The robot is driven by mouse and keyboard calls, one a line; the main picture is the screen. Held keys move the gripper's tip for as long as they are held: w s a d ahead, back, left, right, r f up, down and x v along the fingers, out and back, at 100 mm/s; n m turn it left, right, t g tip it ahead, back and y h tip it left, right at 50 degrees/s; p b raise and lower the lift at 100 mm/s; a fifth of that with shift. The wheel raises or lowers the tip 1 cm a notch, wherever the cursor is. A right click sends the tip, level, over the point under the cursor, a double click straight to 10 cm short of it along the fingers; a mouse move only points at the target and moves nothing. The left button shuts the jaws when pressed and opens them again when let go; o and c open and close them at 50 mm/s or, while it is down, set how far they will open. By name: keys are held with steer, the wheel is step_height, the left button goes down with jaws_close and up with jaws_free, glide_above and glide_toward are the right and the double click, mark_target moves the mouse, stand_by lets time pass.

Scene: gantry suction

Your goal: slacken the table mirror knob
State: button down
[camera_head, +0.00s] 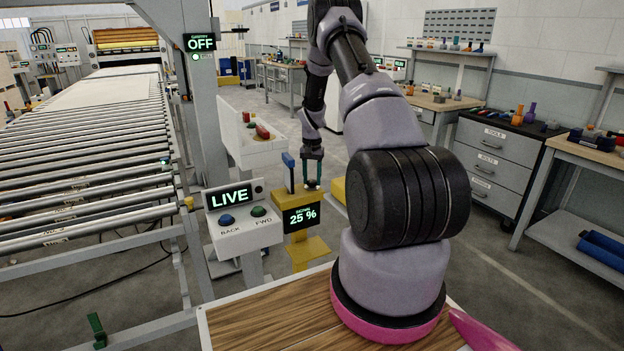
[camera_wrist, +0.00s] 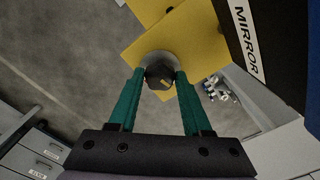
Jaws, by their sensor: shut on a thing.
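The knob is a small dark round piece (camera_wrist: 159,77) on a grey round base (camera_wrist: 150,61) on the yellow stand (camera_wrist: 192,42) in the wrist view. A label reading MIRROR (camera_wrist: 243,38) is beside it on a dark panel. My gripper (camera_wrist: 160,78) has its two green fingers on either side of the knob and is shut on it. In the head view my gripper (camera_head: 312,184) points down beside the blue lever (camera_head: 290,172) on the yellow stand (camera_head: 297,204); the knob is mostly hidden there. The stand's screen (camera_head: 301,216) reads 25 %.
A console (camera_head: 243,230) with a LIVE screen and blue and green buttons stands left of the stand. A roller conveyor (camera_head: 85,165) fills the left. A white box (camera_head: 250,137) with red controls stands behind. Drawers (camera_head: 497,155) and benches line the right; open floor lies between.

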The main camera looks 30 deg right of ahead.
mark_target(312, 181)
stand_by(0.3)
steer(key=shift+c, duration=1.7)
jaws_free()
step_height(312, 181, up, 11)
steer(key=shift+f, duration=0.1)
